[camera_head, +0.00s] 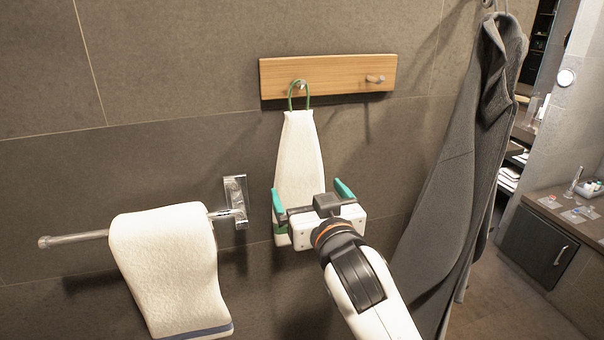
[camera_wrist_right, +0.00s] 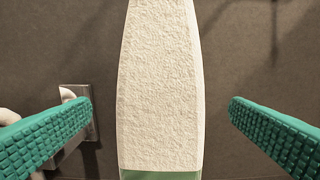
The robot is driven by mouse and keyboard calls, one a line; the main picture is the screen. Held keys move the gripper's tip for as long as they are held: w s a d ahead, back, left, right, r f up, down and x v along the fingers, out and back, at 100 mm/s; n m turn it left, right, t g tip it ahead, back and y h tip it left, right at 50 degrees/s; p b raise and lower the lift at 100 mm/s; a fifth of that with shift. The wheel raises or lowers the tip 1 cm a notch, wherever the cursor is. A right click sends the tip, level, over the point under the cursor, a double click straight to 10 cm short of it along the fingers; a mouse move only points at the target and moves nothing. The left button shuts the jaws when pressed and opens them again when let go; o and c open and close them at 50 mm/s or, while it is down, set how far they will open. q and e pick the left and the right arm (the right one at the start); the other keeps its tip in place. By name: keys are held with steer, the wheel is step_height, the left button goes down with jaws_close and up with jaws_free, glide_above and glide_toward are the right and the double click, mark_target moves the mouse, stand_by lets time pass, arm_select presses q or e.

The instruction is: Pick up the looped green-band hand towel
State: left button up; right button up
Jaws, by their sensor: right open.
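The looped green-band hand towel (camera_head: 299,150) is white and hangs by a green loop from the left peg of a wooden rail. Its green band shows low down, partly hidden behind my right gripper (camera_head: 310,195). In the right wrist view the towel (camera_wrist_right: 160,85) hangs between the two teal fingers, with a gap on each side. My right gripper (camera_wrist_right: 162,125) is open, and its fingers point toward the wall and the towel. My left gripper is not in view.
The wooden rail (camera_head: 330,76) has a free peg at right. A chrome bar (camera_head: 75,239) holds another white towel (camera_head: 165,260) with a blue band, at lower left. A grey robe (camera_head: 455,170) hangs close at right. A vanity counter (camera_head: 560,207) stands farther right.

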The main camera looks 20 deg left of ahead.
mark_target(302, 180)
steer(key=shift+x, duration=0.85)
steer(key=p+x, duration=0.3)
steer(key=x, duration=0.1)
steer(key=shift+d, duration=0.1)
steer(key=shift+w+a+f, duration=0.2)
steer(key=shift+w+a, duration=0.2)
steer(key=shift+w, duration=0.1)
steer(key=shift+c, duration=0.3)
steer(key=c, duration=0.6)
